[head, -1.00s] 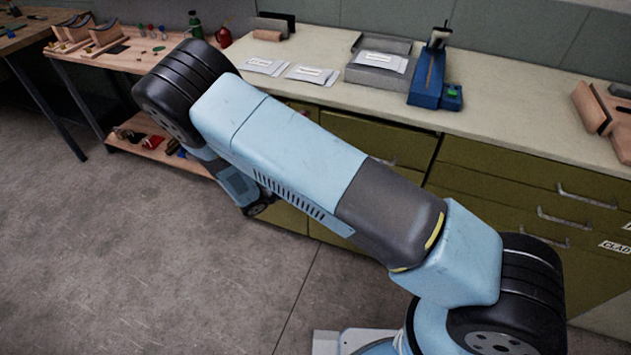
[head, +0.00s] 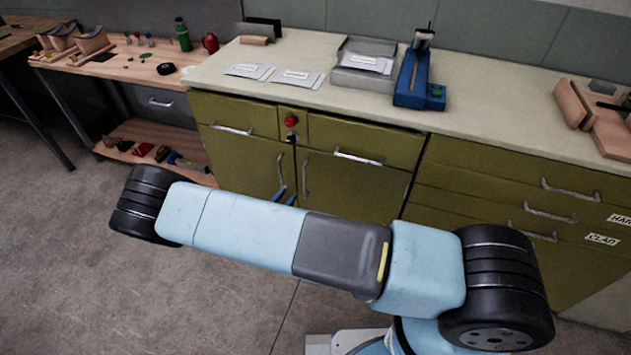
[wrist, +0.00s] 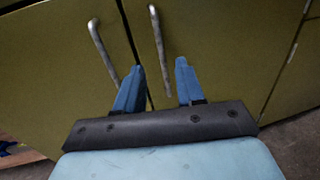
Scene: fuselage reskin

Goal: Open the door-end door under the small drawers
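An olive cabinet has two small drawers, left (head: 235,112) and right (head: 365,142). Under them are a left door (head: 240,160) and a right door (head: 352,188), both shut. Which one is the door-end door I cannot tell. Each has an upright metal handle near the seam: left (wrist: 103,50) and right (wrist: 156,40) in the wrist view. My gripper (wrist: 158,70) is open in front of the doors, its blue fingers apart. The right door's handle runs down into view between them; contact is not clear. The fingertips also show in the head view (head: 285,194), with my arm hiding the gripper body.
A wider drawer bank (head: 500,195) with labels stands right of the doors. The countertop (head: 480,105) holds a grey tray, papers and a blue tool. A wooden bench (head: 115,65) with a low shelf stands left. Grey floor (head: 60,250) is open in front.

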